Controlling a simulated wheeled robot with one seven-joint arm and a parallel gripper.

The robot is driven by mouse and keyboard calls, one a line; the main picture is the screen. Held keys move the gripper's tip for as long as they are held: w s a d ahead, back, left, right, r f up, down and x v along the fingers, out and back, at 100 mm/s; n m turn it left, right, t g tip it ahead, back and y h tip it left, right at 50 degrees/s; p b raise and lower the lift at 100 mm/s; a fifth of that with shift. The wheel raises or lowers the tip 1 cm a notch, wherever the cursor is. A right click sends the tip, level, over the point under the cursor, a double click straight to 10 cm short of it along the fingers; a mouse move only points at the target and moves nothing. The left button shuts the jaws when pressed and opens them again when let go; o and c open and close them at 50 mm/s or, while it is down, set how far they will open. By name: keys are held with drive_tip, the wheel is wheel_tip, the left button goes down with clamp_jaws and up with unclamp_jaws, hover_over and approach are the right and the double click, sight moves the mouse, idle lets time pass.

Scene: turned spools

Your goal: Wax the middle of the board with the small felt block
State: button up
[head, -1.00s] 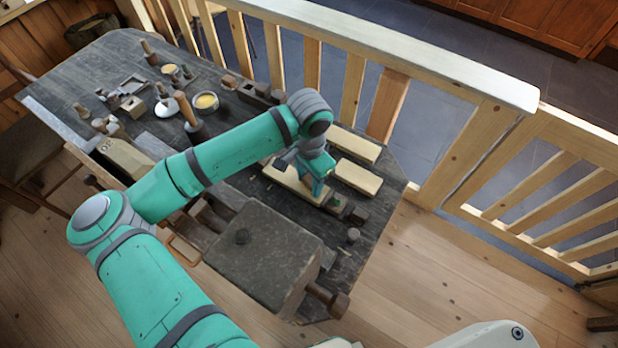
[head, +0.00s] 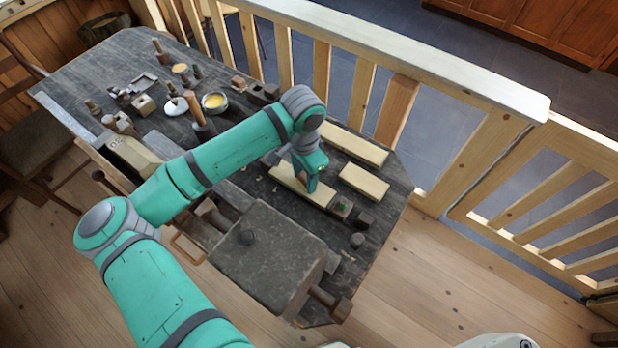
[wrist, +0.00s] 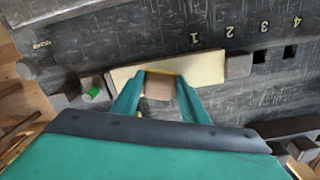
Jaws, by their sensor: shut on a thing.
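The pale wooden board (head: 290,184) lies on the dark bench beneath my gripper (head: 309,186). It shows in the wrist view (wrist: 205,66) as a long cream strip between small dark blocks at its two ends. My gripper (wrist: 158,92) is shut on the small felt block (wrist: 158,86), a brownish block with a yellowish far edge. The block is over the board near its middle lengthwise, toward the lower edge in the wrist view. I cannot tell whether it touches the board. In the head view my fingers hide the block and part of the board.
Two other pale boards (head: 355,147) (head: 364,182) lie close by on the bench. A green-marked block (wrist: 92,91) sits beside the board's end. A bowl of yellow stuff (head: 214,102) and several tools stand farther back. A large dark vise (head: 268,258) is at the front.

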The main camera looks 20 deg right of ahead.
sight(286, 174)
drive_tip(key=shift+w+a+f, duration=0.1)
drive_tip(key=shift+w+a, duration=0.9)
drive_tip(key=shift+w, duration=0.25)
drive_tip(key=shift+w+a, duration=0.95)
drive_tip(key=shift+w, duration=0.3)
drive_tip(key=shift+s+d+f, duration=0.1)
drive_tip(key=shift+s+d, duration=1.05)
drive_tip(key=shift+s, duration=0.3)
drive_tip(key=shift+s+d, duration=1.15)
drive_tip(key=shift+s, duration=0.3)
drive_tip(key=shift+s+d, duration=0.75)
drive_tip(key=shift+s, duration=0.3)
drive_tip(key=shift+a+r, duration=0.1)
drive_tip(key=shift+r, duration=3.2)
